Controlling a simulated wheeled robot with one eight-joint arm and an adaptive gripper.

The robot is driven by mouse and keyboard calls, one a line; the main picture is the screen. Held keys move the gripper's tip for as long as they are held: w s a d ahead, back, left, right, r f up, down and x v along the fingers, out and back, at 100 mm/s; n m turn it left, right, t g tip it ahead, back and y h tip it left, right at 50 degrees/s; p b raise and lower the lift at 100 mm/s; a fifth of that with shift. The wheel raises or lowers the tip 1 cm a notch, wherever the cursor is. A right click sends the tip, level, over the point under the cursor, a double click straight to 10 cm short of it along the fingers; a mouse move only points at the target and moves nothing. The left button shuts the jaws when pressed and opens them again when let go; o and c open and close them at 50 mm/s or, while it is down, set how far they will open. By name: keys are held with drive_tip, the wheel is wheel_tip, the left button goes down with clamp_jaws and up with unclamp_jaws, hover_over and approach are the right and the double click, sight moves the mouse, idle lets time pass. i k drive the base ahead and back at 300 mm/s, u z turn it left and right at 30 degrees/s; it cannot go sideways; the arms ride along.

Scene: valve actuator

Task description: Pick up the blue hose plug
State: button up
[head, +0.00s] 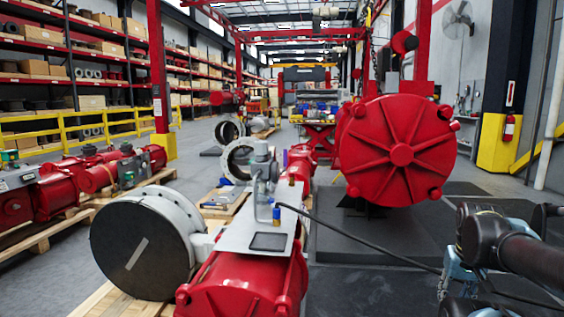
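A small blue piece, which looks like the blue hose plug (277,213), stands upright on the grey mounting plate (240,235) of the red valve actuator (245,285). A gold-coloured part shows just below it. A black hose (350,246) starts beside it and runs right toward my arm. My arm enters at the lower right. Its blue-grey metal end, which seems to be my gripper (453,275), is well to the right of the plug and apart from it. The fingertips are small and partly hidden, so I cannot tell whether they are open or shut.
A large red ribbed cylinder (403,150) stands behind on a dark platform. A black-faced round valve (140,248) sits left of the plate on a wooden pallet. Grey pipework (262,175) rises beside the plug. Dark floor lies between the actuator and my arm.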

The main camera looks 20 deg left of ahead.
sight(276, 210)
drive_tip(key=i, duration=2.95)
drive_tip(key=u, duration=3.55)
